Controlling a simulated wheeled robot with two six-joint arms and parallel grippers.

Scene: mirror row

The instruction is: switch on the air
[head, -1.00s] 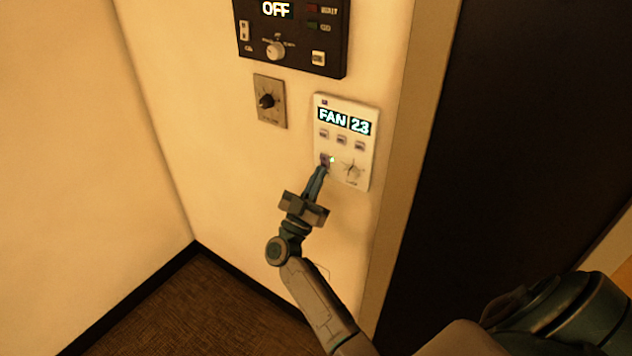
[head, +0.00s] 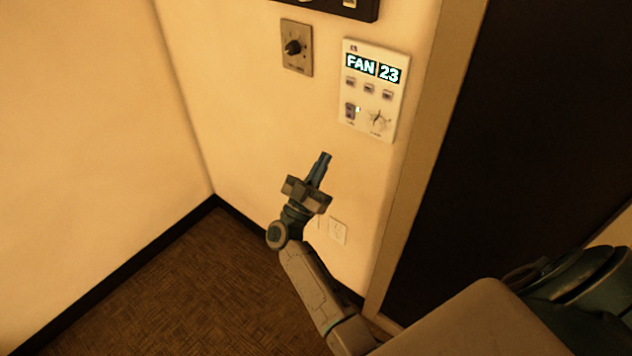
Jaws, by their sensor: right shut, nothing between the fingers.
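A white air control panel (head: 369,112) is on the wall, right of the middle. Its display (head: 373,68) is lit and reads FAN 23. Below the display are a row of small buttons (head: 369,88), a rocker switch (head: 350,110) at lower left with a small lit lamp beside it, and a round dial (head: 377,119) at lower right. My right gripper (head: 324,158) is shut and empty. It is below and left of the panel, apart from it. My left gripper is not in view.
A grey plate with a black knob (head: 293,48) is left of the panel. A black panel (head: 340,5) is cut off at the top edge. A wall socket (head: 338,231) sits low, right of my gripper. A dark door area (head: 500,150) is on the right.

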